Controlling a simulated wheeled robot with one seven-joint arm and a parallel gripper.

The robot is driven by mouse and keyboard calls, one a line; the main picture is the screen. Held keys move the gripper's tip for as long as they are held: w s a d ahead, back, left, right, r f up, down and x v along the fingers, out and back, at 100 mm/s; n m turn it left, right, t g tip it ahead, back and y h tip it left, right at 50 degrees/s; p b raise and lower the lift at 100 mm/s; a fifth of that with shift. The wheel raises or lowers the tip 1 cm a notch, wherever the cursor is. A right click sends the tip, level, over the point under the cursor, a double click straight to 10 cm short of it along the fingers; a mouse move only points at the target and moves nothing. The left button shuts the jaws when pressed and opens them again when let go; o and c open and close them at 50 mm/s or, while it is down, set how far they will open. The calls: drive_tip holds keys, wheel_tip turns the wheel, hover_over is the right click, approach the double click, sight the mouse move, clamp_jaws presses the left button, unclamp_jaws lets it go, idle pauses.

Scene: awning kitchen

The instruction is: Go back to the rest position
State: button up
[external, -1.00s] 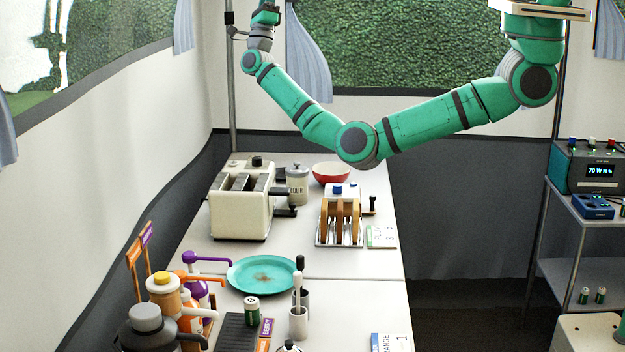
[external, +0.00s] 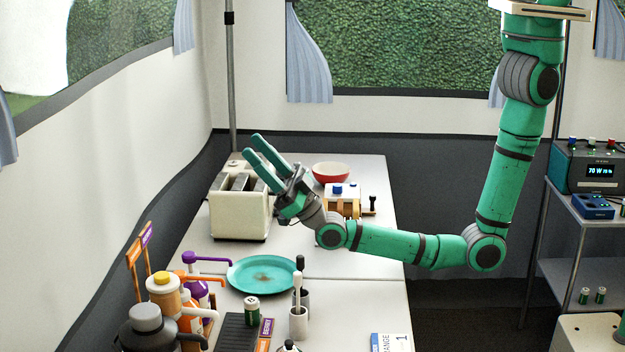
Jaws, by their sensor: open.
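My gripper (external: 262,150) is open and empty, its two green fingers spread and pointing up and to the left. In the picture it overlaps the right side of the cream toaster (external: 238,215); I cannot tell how far apart they are in depth. My arm hangs down at the right, then bends at a low elbow and runs left above the table to the gripper. The wrist hides the flour canister and part of the wooden-sided appliance (external: 342,190).
A red bowl (external: 331,172) stands at the back of the table. A teal plate (external: 262,275), dispenser bottles (external: 165,290) and utensil cups (external: 298,322) stand nearer. A metal shelf (external: 570,270) with a powered box (external: 590,168) is at the right. Open floor lies between table and shelf.

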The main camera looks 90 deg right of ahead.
drive_tip(key=s+a+f+n+g+y, duration=0.3)
drive_tip(key=s+a+f+n+y, duration=0.15)
drive_tip(key=s+f, duration=0.3)
drive_tip(key=s+a+f+n+g+y, duration=0.4)
drive_tip(key=s+a+f+n, duration=0.15)
drive_tip(key=s, duration=0.35)
drive_tip(key=s+d+f+m+g+h, duration=0.1)
drive_tip(key=s+d+f+m+h, duration=0.25)
drive_tip(key=s+d, duration=0.35)
drive_tip(key=s+d+f+m+g+h, duration=0.1)
drive_tip(key=s+d+f+m+h, duration=0.2)
drive_tip(key=s+d, duration=0.45)
drive_tip(key=s+d+m+g+h, duration=0.2)
drive_tip(key=s+m+h, duration=0.3)
drive_tip(key=s, duration=0.8)
drive_tip(key=m+g, duration=0.1)
drive_tip(key=m, duration=0.2)
drive_tip(key=shift+s+d, duration=0.15)
drive_tip(key=shift+d, duration=0.25)
drive_tip(key=shift+r, duration=0.1)
drive_tip(key=shift+c, duration=0.3)
